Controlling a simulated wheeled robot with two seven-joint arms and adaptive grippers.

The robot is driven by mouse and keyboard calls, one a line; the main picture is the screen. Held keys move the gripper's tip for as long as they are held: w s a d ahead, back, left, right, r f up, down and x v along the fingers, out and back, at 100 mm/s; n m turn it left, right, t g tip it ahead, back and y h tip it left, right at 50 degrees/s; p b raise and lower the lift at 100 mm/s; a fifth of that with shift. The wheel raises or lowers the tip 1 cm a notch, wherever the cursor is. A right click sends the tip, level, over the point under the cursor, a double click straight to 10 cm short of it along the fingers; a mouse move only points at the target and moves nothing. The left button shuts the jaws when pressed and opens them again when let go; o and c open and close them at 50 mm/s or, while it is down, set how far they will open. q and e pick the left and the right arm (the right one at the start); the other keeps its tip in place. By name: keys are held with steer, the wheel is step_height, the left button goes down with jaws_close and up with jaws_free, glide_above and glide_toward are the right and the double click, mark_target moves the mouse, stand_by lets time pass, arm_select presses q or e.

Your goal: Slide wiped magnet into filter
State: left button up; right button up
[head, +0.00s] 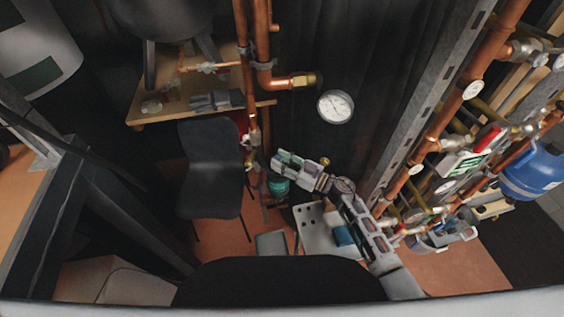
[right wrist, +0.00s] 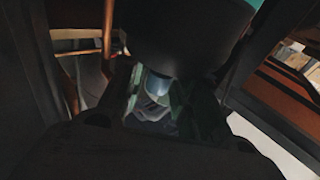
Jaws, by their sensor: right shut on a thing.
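My right gripper (head: 284,161) reaches in from the lower right, beside the vertical copper pipes. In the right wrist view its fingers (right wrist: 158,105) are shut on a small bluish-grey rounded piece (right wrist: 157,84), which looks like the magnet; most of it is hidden. The filter (head: 279,187) looks like the teal-banded body just below the gripper in the head view. A large dark body with a teal part (right wrist: 257,3), probably the filter, stands right above the fingers in the wrist view. I cannot tell whether the magnet touches it. My left gripper is not in view.
Copper pipes (head: 249,75) run close beside the gripper. A round gauge (head: 335,106) is above it. A dark chair (head: 210,165) stands left, and a wooden table (head: 172,108) with grey gloves (head: 216,101) behind it. A pipe rack with a blue tank (head: 535,172) fills the right.

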steer(key=f, duration=0.3)
steer(key=shift+s+d+h, duration=0.1)
steer(key=shift+s+h, duration=0.2)
steer(key=shift+s, duration=0.1)
steer(key=o, duration=1)
steer(key=shift+o, duration=1.1)
steer(key=shift+w+f, duration=0.1)
steer(key=shift+w, duration=0.05)
steer(key=shift+s+d, duration=0.25)
steer(key=s+d+r, duration=0.2)
steer(key=s+d, duration=0.2)
steer(key=d, duration=0.6)
steer(key=shift+s, duration=0.25)
steer(key=shift+a, duration=0.1)
steer(key=shift+s, duration=0.1)
